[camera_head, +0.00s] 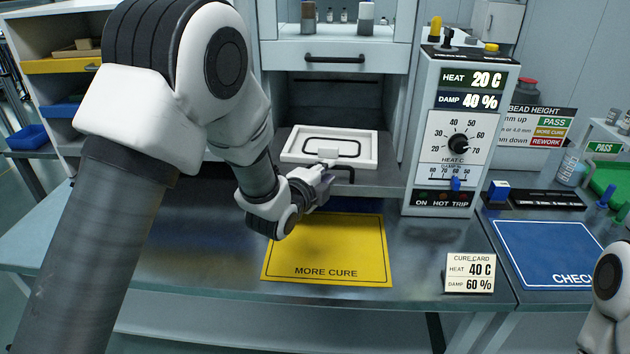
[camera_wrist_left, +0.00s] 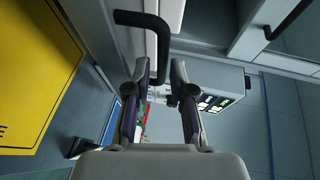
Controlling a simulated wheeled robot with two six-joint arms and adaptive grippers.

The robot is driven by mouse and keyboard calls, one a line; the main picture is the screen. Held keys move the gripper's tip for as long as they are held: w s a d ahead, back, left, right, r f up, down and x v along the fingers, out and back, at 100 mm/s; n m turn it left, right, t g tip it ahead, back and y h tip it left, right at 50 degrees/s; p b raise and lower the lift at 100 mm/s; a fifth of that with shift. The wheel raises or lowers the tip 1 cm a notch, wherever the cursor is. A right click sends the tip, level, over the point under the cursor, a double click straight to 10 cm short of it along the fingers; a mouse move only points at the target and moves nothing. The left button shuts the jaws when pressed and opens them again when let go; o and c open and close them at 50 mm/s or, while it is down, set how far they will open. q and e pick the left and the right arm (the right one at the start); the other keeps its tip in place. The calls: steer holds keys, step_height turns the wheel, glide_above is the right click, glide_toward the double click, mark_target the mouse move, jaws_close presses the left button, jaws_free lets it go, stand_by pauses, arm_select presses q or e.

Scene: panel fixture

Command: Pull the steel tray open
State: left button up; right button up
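The steel tray (camera_head: 385,178) sits in the lower bay of the white cabinet, with a white frame (camera_head: 292,152) carrying a black bead loop on top. A dark bar handle (camera_head: 350,177) is at its front, partly hidden by my left gripper (camera_head: 326,160). In the left wrist view my left gripper (camera_wrist_left: 160,72) has its fingers apart, and the handle (camera_wrist_left: 140,20) bends down between the fingertips. I cannot tell whether either finger touches it. A white part of my right arm shows at the right edge of the head view; its gripper is out of view.
A yellow MORE CURE mat (camera_head: 345,250) lies on the bench in front of the tray. A control box (camera_head: 455,130) stands to its right. A cure card (camera_head: 470,272) and a blue CHECK mat (camera_head: 550,250) are at right. Another dark handle (camera_head: 335,59) is above the bay.

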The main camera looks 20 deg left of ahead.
arm_select(q)
steer(key=v, duration=0.9)
steer(key=shift+f, duration=0.15)
